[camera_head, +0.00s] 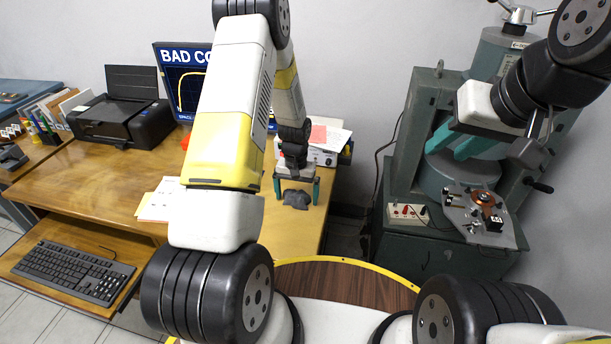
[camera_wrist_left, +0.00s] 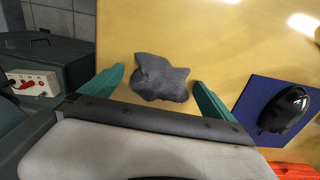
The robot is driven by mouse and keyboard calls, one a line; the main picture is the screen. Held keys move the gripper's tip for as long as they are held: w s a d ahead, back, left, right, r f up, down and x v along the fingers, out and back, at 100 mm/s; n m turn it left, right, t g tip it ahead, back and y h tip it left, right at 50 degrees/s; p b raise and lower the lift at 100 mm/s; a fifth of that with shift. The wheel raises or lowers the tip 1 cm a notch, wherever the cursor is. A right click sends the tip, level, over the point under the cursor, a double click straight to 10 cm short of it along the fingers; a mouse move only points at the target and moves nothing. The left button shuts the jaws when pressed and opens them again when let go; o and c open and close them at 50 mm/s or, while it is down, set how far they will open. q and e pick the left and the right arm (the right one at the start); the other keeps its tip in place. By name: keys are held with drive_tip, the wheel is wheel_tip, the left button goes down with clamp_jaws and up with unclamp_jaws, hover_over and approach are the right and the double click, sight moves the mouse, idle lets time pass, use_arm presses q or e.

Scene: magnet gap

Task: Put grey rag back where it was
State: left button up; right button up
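The grey rag (camera_head: 297,199) lies crumpled on the wooden desk near its right edge. It also shows in the left wrist view (camera_wrist_left: 160,78). My left gripper (camera_head: 296,190) is over the desk at the rag, its teal fingers apart on either side of it. In the left wrist view my left gripper (camera_wrist_left: 155,95) is open, with clear gaps between the rag and both fingers. My right gripper (camera_head: 456,142) is in front of the big grey-green magnet, with its teal fingers apart and nothing seen between them.
The magnet (camera_head: 405,150) stands right of the desk (camera_head: 85,190), with a metal plate (camera_head: 462,220) in front. A black mouse (camera_wrist_left: 287,108) lies on a blue pad (camera_wrist_left: 255,92). A printer (camera_head: 120,115), monitor (camera_head: 170,60), papers (camera_head: 160,200) and keyboard (camera_head: 75,270) stand left.

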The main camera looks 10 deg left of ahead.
use_arm(q)
wheel_tip(320, 180, up, 12)
wheel_tip(320, 180, up, 8)
drive_tip(key=r+t, duration=0.1)
hover_over(297, 192)
drive_tip(key=s, duration=0.2)
drive_tip(key=s+d+r+t+h, duration=0.2)
drive_tip(key=s+r+t, duration=0.3)
drive_tip(key=s+r, duration=1.3)
drive_tip(key=s, duration=0.4)
drive_tip(key=shift+s+r, duration=0.15)
drive_tip(key=shift+s, duration=0.05)
drive_tip(key=shift+d, duration=0.1)
